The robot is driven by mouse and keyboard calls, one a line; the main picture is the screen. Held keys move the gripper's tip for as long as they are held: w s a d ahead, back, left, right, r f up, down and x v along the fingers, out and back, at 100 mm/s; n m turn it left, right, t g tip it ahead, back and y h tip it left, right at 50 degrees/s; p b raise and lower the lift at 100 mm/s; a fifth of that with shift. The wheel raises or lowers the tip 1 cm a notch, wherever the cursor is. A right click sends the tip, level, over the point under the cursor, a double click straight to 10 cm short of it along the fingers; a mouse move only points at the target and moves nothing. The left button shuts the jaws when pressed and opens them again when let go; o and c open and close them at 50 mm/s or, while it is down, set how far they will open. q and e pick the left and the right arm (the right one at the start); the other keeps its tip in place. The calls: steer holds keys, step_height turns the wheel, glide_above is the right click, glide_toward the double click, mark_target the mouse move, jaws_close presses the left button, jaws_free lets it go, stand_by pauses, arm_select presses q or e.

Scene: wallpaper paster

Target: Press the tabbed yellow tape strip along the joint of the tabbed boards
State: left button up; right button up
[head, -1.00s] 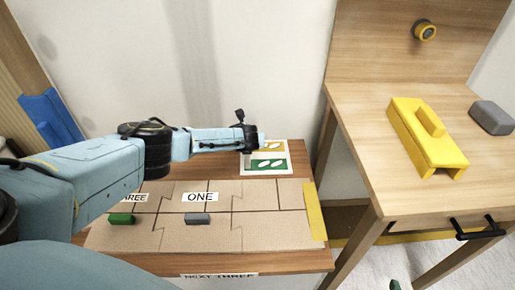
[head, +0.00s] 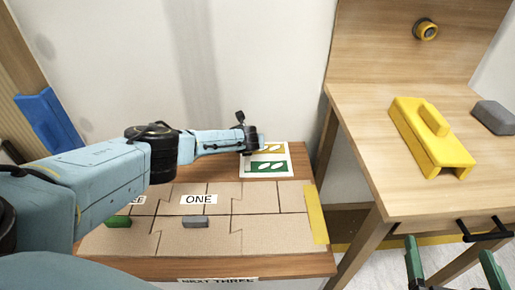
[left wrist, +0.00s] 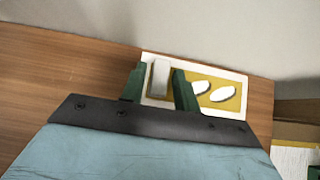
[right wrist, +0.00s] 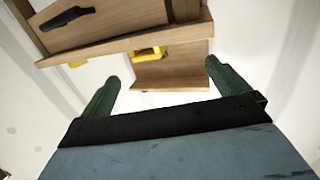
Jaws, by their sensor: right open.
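The tan tabbed boards (head: 270,232) lie on the low table, with interlocking joint lines between them. A white card (head: 285,160) behind them has a yellow panel and a green panel with white ovals. The yellow panel also shows in the left wrist view (left wrist: 228,84); I cannot tell whether it is the tape strip. My left gripper (left wrist: 159,88) is over the card, its fingers apart on either side of a pale upright tab (left wrist: 160,77), with small gaps visible. In the head view its fingertips are mostly hidden. My right gripper (head: 452,260) is open and empty at lower right.
A grey block (head: 195,221) and a green block (head: 118,221) sit on the boards. A yellow strip (head: 316,213) lies along their right edge. The wooden desk (head: 375,130) at right carries a yellow tool (head: 428,135) and a grey block (head: 492,116).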

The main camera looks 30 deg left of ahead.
arm_select(q)
jaws_close()
steer(key=shift+r, duration=0.15)
